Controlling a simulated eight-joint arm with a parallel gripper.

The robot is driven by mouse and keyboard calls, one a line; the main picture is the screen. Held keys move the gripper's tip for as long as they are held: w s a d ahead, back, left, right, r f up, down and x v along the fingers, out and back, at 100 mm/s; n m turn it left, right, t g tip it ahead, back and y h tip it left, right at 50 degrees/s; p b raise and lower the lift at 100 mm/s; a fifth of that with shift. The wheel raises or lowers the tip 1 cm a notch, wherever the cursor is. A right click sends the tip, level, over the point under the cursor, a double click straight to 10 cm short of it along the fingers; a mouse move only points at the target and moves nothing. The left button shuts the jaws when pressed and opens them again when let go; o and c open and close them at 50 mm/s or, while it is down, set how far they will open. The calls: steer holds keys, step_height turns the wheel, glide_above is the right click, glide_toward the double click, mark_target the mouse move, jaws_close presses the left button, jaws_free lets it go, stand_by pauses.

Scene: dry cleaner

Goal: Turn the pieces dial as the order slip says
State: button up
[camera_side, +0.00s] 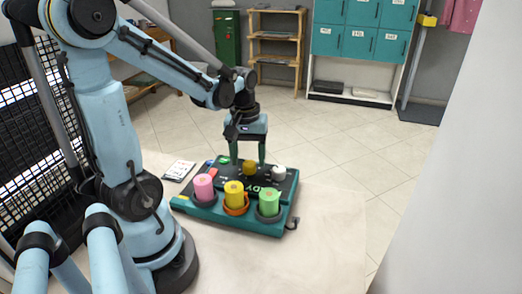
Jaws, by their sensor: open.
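A teal machine with a black top panel (228,181) stands on the pale table. On its panel are a yellow-gold knob (249,168) and a whitish knob (279,173). Which is the pieces dial I cannot tell; dial markings are too small to read. My gripper (249,161) points down over the panel, its two fingers apart. The gold knob appears between and just below the fingertips; whether they touch it is unclear. The white knob is just right of the right finger. The order slip (179,171) lies left of the machine, its writing unreadable.
Small coloured pieces lie at the panel's left. The table (320,235) is clear to the front and right.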

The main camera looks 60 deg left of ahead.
steer(key=shift+f, duration=0.75)
steer(key=c, duration=1)
